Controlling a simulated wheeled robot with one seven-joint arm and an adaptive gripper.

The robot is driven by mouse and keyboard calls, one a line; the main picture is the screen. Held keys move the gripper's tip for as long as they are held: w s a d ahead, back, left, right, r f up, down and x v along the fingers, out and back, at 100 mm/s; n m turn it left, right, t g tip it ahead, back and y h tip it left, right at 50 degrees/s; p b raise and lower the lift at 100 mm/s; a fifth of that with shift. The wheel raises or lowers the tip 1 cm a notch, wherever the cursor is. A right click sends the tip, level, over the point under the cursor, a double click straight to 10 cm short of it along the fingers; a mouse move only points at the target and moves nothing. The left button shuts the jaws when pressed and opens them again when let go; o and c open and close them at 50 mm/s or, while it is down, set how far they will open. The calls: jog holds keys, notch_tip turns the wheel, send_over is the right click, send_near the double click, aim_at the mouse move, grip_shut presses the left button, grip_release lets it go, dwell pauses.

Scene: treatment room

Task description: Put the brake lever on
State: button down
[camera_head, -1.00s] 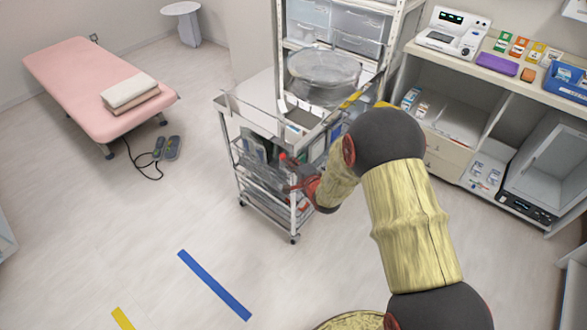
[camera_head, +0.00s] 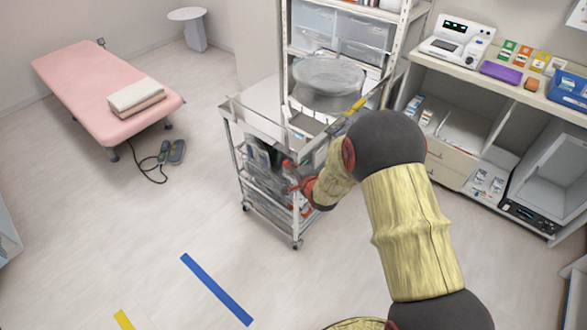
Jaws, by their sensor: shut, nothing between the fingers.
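The metal trolley (camera_head: 232,116) stands in the middle of the view, against the shelf rack. My arm reaches to its near side, and my gripper (camera_head: 290,176) is at the trolley's side below the top tray. The gripper is small in the view and looks shut and empty. A small red spot (camera_head: 287,163) shows at its tip. I cannot tell whether this is the brake lever's knob or part of my gripper. No brake lever can be made out clearly, and my gripper and wrist hide part of that side.
A counter with devices (camera_head: 456,48) is on the right, and a pink bed (camera_head: 85,75) with folded towels on the left. The floor is free left of the trolley, around the blue stripe (camera_head: 216,289).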

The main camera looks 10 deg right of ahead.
aim_at(284, 163)
jog(key=shift+w+a+r, duration=0.1)
jog(key=shift+w+r, duration=0.05)
jog(key=shift+w, duration=0.05)
jog(key=shift+w+a+r+p, duration=0.3)
jog(key=shift+w+a+p, duration=0.4)
jog(key=shift+p, duration=0.25)
jog(key=shift+w+a+p, duration=0.35)
jog(key=shift+w+p, duration=0.3)
jog(key=shift+w, duration=0.1)
jog(key=shift+w+a+r, duration=0.15)
jog(key=shift+w, duration=0.05)
jog(key=w+a+f+n+g+h+p, duration=0.1)
jog(key=w+a+f+g+h+p, duration=0.1)
jog(key=w, duration=0.4)
jog(key=shift+a+f+g+p, duration=0.8)
jog(key=shift+a+f+p, duration=0.4)
jog(key=shift+f, duration=0.05)
